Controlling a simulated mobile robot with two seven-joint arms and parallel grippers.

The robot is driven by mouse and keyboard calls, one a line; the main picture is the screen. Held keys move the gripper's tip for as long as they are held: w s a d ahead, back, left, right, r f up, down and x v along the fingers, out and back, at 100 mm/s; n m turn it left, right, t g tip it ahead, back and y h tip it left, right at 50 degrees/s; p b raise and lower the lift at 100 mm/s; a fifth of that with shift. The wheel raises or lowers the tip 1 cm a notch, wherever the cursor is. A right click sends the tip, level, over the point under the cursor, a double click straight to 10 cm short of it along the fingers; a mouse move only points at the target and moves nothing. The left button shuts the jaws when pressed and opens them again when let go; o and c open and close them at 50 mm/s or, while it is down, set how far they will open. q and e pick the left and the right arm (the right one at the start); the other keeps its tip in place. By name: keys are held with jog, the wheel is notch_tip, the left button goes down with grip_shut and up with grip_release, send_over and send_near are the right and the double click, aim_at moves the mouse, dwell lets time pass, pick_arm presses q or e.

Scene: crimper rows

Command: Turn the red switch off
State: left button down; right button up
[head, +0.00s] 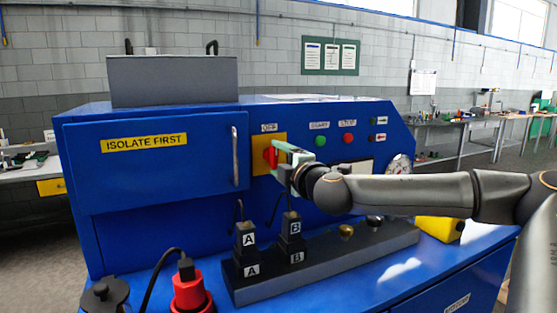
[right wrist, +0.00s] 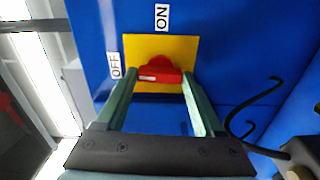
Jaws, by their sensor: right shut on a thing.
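The red switch (head: 270,156) sits on a yellow plate (head: 283,139) on the front of the blue cabinet. In the right wrist view the red switch (right wrist: 158,70) has an OFF label (right wrist: 115,65) at its left and an ON label (right wrist: 162,17) above it. My right gripper (head: 279,156) is shut on the switch, with a green finger on each side of it in the right wrist view (right wrist: 158,84). The fingers partly hide the switch, and I cannot tell which label its handle points to. My left gripper is not in view.
Right of the switch are a green button (head: 320,141), a red button (head: 348,138) and a gauge (head: 399,164). A door handle (head: 235,156) is at its left. Below stand plugs marked A (head: 246,238) and B (head: 291,226) on a dark block, and a red plug (head: 189,290).

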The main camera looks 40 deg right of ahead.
jog(key=shift+n, duration=0.4)
jog(key=o, duration=1.4)
jog(key=shift+s, duration=0.1)
jog(key=shift+v, duration=1.15)
jog(key=shift+b+v, duration=1.8)
jog(key=shift+v, duration=3.25)
